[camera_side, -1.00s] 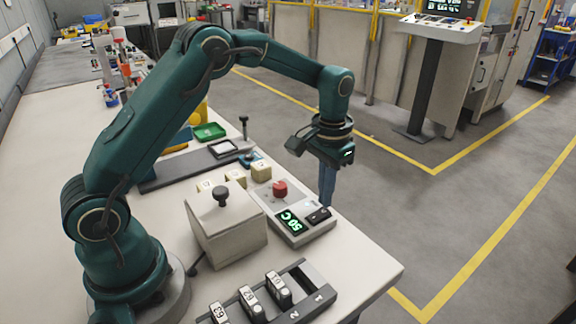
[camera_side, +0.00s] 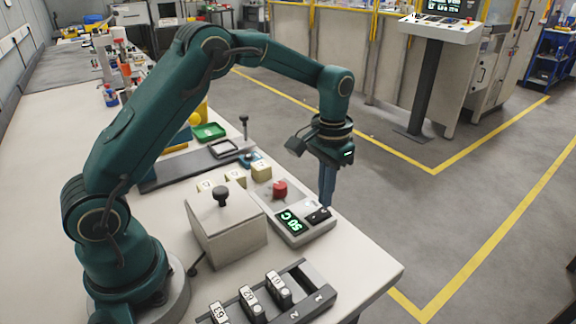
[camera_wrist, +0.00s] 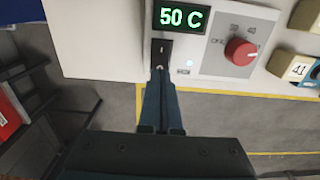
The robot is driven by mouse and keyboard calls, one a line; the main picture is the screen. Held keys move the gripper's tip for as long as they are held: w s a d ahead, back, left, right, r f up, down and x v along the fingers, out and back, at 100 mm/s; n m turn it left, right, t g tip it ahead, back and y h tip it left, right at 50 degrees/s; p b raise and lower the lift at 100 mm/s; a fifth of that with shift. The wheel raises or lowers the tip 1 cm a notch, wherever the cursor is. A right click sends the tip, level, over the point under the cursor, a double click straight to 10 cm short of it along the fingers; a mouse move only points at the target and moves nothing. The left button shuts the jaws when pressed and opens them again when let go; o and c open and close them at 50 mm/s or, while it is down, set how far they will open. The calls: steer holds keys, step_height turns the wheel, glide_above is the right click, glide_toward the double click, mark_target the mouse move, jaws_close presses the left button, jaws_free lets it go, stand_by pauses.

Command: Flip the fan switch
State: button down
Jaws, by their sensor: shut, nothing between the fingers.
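The control panel (camera_side: 272,197) is a grey box near the table's right edge, with a green display (camera_side: 290,222) reading 50 C and a red knob (camera_side: 280,189). The black fan switch (camera_side: 318,215) sits beside the display. In the wrist view the switch (camera_wrist: 162,47) is below the display (camera_wrist: 181,17), and the red knob (camera_wrist: 240,52) is to the right. My gripper (camera_side: 326,202) is shut and empty, pointing down at the switch. In the wrist view the fingertips (camera_wrist: 161,75) are right at the switch's lower end; I cannot tell whether they touch it.
A pale box with a black knob (camera_side: 222,195) stands left of the panel. Several cream blocks (camera_side: 236,179) lie behind it. Beyond the table's right edge is open floor.

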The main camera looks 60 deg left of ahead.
mark_target(324, 210)
steer(key=shift+f, duration=0.9)
stand_by(0.3)
steer(key=shift+r, duration=3.5)
steer(key=shift+r, duration=0.1)
steer(key=s+d+r+t, duration=0.1)
steer(key=s+r+t, duration=0.3)
steer(key=s+r, duration=0.55)
steer(key=s+f+t, duration=0.1)
steer(key=s+f, duration=0.3)
steer(key=s, duration=0.6)
steer(key=shift+d+t, duration=0.25)
steer(key=shift+t, duration=0.05)
